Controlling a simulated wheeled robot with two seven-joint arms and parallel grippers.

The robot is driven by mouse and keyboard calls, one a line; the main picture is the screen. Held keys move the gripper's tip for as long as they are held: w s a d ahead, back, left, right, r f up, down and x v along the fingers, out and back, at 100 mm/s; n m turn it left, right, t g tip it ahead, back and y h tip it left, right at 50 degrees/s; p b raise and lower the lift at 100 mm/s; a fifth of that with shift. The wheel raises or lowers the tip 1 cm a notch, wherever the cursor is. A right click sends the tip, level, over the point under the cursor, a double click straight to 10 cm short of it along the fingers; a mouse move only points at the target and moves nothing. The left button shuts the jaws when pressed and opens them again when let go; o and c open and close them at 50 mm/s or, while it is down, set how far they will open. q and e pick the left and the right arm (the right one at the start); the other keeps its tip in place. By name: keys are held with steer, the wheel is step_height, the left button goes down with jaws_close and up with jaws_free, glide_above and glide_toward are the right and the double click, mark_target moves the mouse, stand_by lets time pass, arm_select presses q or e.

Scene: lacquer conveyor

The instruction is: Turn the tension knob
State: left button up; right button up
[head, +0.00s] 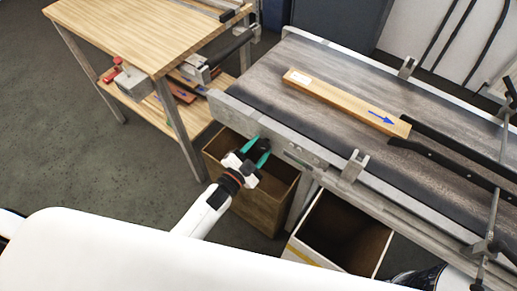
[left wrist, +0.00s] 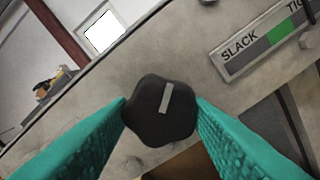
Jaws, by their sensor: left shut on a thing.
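The tension knob (left wrist: 155,118) is a black lobed knob with a pale pointer line, on the grey side rail of the conveyor. My left gripper (left wrist: 160,125) has its teal fingers on either side of the knob and is shut on it. In the head view my left gripper (head: 257,152) reaches the rail, with the dark knob (head: 266,144) between its fingertips. A label plate (left wrist: 265,42) reading SLACK with a green band is right of the knob; its other word is cut off. The knob's pointer leans slightly right of upright in the wrist view. My right gripper is not in view.
A wooden board (head: 340,100) with a blue arrow lies on the conveyor belt (head: 300,60). Two open bins, one brown (head: 258,205) and one with a pale rim (head: 318,258), stand below the rail. A wooden workbench (head: 140,35) is at the upper left.

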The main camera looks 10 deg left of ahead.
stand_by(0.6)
arm_select(q)
steer(key=o, duration=1)
steer(key=shift+b+v, duration=1.05)
steer(key=shift+v, duration=4.95)
steer(key=shift+f, duration=0.1)
